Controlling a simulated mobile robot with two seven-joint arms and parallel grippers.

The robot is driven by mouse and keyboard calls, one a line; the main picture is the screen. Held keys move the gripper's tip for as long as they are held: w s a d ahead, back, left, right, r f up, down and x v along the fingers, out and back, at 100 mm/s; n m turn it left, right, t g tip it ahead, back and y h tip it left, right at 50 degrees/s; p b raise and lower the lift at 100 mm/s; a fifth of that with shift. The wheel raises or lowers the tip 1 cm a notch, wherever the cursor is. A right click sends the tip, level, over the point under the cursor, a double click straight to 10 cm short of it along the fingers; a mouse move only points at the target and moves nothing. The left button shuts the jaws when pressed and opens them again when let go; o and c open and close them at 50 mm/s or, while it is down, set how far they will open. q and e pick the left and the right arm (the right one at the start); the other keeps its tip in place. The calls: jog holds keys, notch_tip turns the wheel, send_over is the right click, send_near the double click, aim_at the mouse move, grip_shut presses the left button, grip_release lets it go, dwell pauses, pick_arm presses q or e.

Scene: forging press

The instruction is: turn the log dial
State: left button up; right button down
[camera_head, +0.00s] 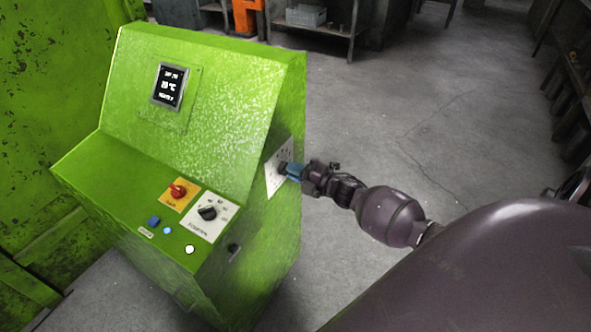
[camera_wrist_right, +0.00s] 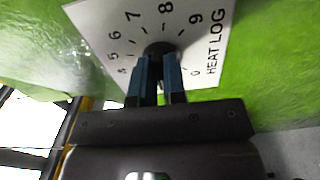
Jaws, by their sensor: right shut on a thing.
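The log dial is a dark round knob (camera_wrist_right: 158,50) on a white plate (camera_wrist_right: 205,18) marked HEAT LOG with numbers around it, seen in the right wrist view. In the head view the plate (camera_head: 279,166) sits on the right side face of the green console (camera_head: 215,85). My right gripper (camera_wrist_right: 160,70) has its two blue fingers on either side of the knob and is shut on it. The fingers hide part of the knob and plate. The gripper also shows in the head view (camera_head: 287,171), reaching in from the right. My left gripper is not in view.
The console's sloped front has a small display (camera_head: 170,85). Its lower panel has a red knob on a yellow plate (camera_head: 179,193), a black dial (camera_head: 208,212) and small buttons. Shelves stand at the back and far right. The floor (camera_head: 430,100) right of the console is open.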

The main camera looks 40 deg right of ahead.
jog(key=shift+m, duration=1.2)
jog(key=shift+f, duration=0.1)
jog(key=c, duration=1.2)
grip_release()
jog(key=shift+s, duration=0.1)
jog(key=p+v, duration=0.1)
jog(key=v, duration=0.9)
jog(key=shift+s+d, duration=0.1)
jog(key=shift+s, duration=0.2)
jog(key=shift+m, duration=0.3)
